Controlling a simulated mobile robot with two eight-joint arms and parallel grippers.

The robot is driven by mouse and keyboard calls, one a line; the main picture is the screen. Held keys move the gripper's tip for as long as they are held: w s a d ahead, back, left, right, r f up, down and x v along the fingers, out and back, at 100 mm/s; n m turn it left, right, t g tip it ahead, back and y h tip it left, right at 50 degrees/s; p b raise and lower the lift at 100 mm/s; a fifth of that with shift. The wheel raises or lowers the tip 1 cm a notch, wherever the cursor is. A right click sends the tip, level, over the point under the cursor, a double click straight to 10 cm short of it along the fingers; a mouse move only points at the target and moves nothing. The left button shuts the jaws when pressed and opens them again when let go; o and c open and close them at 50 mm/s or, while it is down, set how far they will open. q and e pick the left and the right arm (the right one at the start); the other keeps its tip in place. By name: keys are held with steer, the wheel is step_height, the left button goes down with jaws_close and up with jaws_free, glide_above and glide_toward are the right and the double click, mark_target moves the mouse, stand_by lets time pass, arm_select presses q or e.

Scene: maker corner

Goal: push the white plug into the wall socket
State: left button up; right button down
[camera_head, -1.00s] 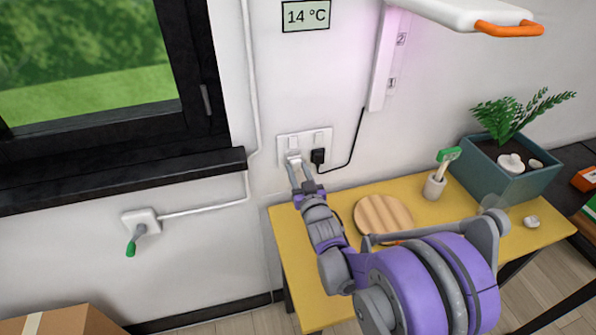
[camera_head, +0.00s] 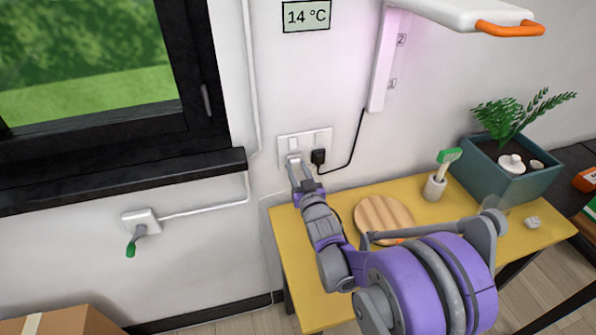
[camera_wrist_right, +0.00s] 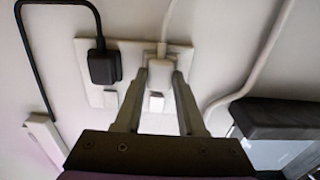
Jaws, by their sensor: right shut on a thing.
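The white wall socket plate (camera_head: 284,146) is on the wall above the yellow table; it also shows in the wrist view (camera_wrist_right: 186,62). My right gripper (camera_head: 296,162) is at its left half, shut on the white plug (camera_wrist_right: 160,73). In the wrist view the plug sits between the fingertips, against or very close to the plate. Its pins are hidden, so I cannot tell how deep it sits. A white cord (camera_wrist_right: 168,22) runs beyond the plug. My left gripper is not in view.
A black plug (camera_head: 318,157) with a black cable occupies the right half of the plate. The yellow table (camera_head: 292,237) below holds a round wooden board (camera_head: 378,213), a small cup (camera_head: 435,186) and a planter (camera_head: 532,183). A black window sill (camera_head: 190,170) ends left of the socket.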

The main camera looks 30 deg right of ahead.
steer(key=shift+w, duration=0.1)
steer(key=shift+c, duration=2.1)
jaws_free()
steer(key=v, duration=1.1)
steer(key=shift+b, duration=0.35)
steer(key=shift+w+d, duration=0.1)
steer(key=s+a+f+n+g+y+p, duration=0.1)
steer(key=s+a+f+g+y+p, duration=0.1)
steer(key=s+a+g, duration=0.4)
steer(key=s+a+f+n+g+y+p, duration=0.1)
steer(key=s+a+g, duration=0.5)
steer(key=s, duration=0.7)
steer(key=shift+s+a+f+n+y+p, duration=0.25)
steer(key=shift+a+f+n+y+p, duration=0.15)
steer(key=shift+f+y+p, duration=0.4)
